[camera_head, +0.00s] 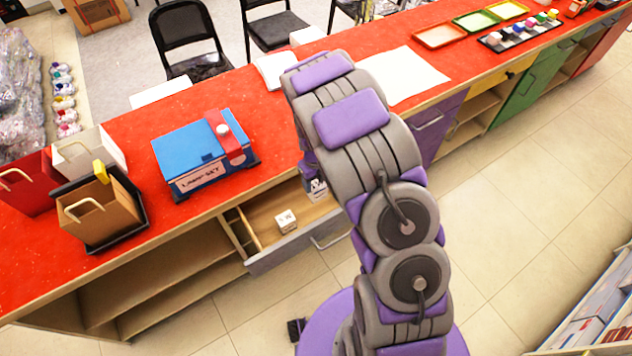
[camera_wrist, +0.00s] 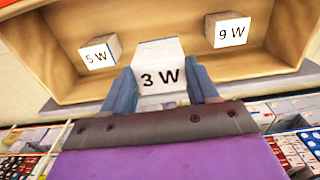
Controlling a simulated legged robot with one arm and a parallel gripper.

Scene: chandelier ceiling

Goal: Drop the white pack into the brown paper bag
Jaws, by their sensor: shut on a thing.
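A white pack marked "3 W" (camera_wrist: 160,72) sits between the two fingers of my gripper (camera_wrist: 162,84) in the wrist view, at the open wooden drawer (camera_wrist: 75,95). My gripper is shut on this pack. The brown paper bag (camera_head: 105,218) stands upright and open, with a looped handle, on a black tray at the left of the red counter in the head view. My gripper is far to the right of the bag. In the head view my arm hides most of the gripper and the held pack.
The drawer (camera_head: 262,262) under the counter is open. A "5 W" pack (camera_wrist: 98,54) and a "9 W" pack (camera_wrist: 228,31) are in it. A blue box (camera_head: 205,150) stands on the counter between bag and arm. Red (camera_head: 30,185) and white (camera_head: 90,150) bags stand near the brown one.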

